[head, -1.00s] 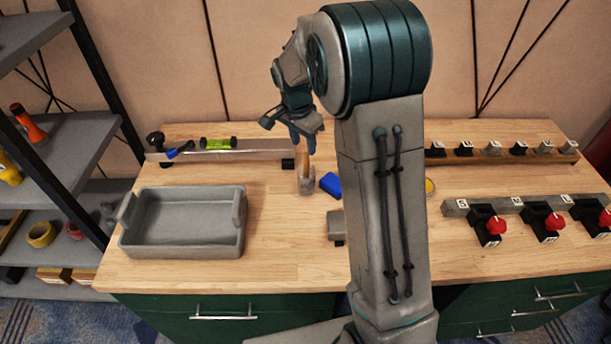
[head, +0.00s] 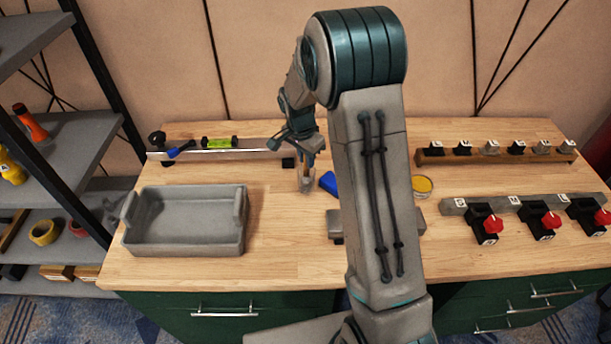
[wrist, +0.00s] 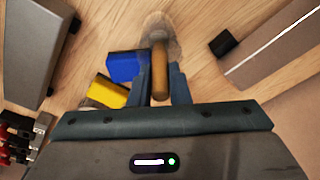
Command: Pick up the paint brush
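The paint brush has a brown wooden handle that stands up out of a small clear jar (head: 306,185) on the workbench. In the wrist view the brush handle (wrist: 160,62) lies between the two blue-grey fingers of my gripper (wrist: 160,82). The fingers are close together along both sides of the handle and appear shut on it. The jar (wrist: 158,28) shows blurred beyond the fingertips, and the bristle end cannot be made out. In the head view my gripper (head: 306,160) is right above the jar and hides the handle's upper part.
A blue block (head: 328,182) lies just right of the jar. A grey tray (head: 185,250) stands at left front. A rail with a green level (head: 219,142) is behind. Racks with black holders (head: 497,153) and red knobs (head: 551,222) are at right. Bare wood lies between tray and jar.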

